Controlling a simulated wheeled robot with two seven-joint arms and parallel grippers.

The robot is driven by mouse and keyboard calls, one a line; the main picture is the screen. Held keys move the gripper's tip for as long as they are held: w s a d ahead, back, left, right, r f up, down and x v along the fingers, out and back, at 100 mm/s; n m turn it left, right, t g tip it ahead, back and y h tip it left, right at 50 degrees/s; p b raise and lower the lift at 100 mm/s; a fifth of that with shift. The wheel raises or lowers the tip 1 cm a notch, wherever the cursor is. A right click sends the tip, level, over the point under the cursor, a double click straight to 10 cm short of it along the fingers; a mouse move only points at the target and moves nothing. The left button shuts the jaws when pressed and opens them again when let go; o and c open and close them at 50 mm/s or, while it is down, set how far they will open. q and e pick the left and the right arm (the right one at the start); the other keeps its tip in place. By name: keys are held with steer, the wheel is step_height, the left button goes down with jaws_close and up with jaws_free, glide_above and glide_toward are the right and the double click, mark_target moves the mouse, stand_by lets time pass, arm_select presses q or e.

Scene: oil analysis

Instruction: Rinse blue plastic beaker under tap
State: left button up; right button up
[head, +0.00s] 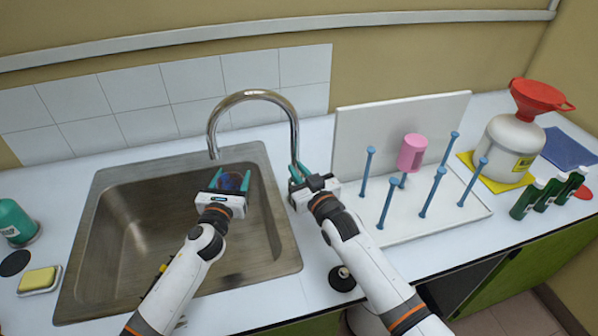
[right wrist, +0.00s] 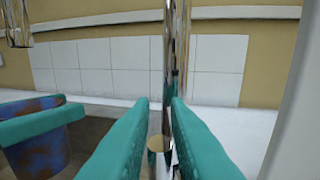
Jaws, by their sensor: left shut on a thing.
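The blue plastic beaker (head: 231,184) is between the fingers of my left gripper (head: 231,178), which is shut on it over the sink (head: 130,235). In the right wrist view the beaker (right wrist: 38,142) shows brown stains on its blue wall. The chrome tap (head: 252,95) arches over the sink; its spout end is just above and left of the beaker. No water stream shows. My right gripper (head: 298,172) is at the foot of the tap. In its wrist view the fingers are apart, with the tap's upright (right wrist: 168,70) seen in line with the gap. Contact cannot be told.
A white drying rack (head: 455,215) with blue pegs and a pink beaker (head: 412,153) stands right of my right gripper. A white jug (head: 512,145) with a red funnel (head: 537,97) and green bottles (head: 527,198) are further right. A yellow sponge (head: 38,279) lies left of the sink.

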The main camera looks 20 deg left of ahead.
jaws_close()
steer(key=shift+s+a+n, duration=0.35)
steer(key=shift+a+n, duration=0.25)
steer(key=shift+n, duration=0.1)
steer(key=shift+o, duration=2.1)
jaws_free()
steer(key=shift+s+d+f, duration=0.15)
steer(key=shift+s+d, duration=0.25)
steer(key=shift+d, duration=0.05)
steer(key=v, duration=1)
steer(key=shift+s+d+r, duration=0.25)
steer(key=shift+s, duration=0.1)
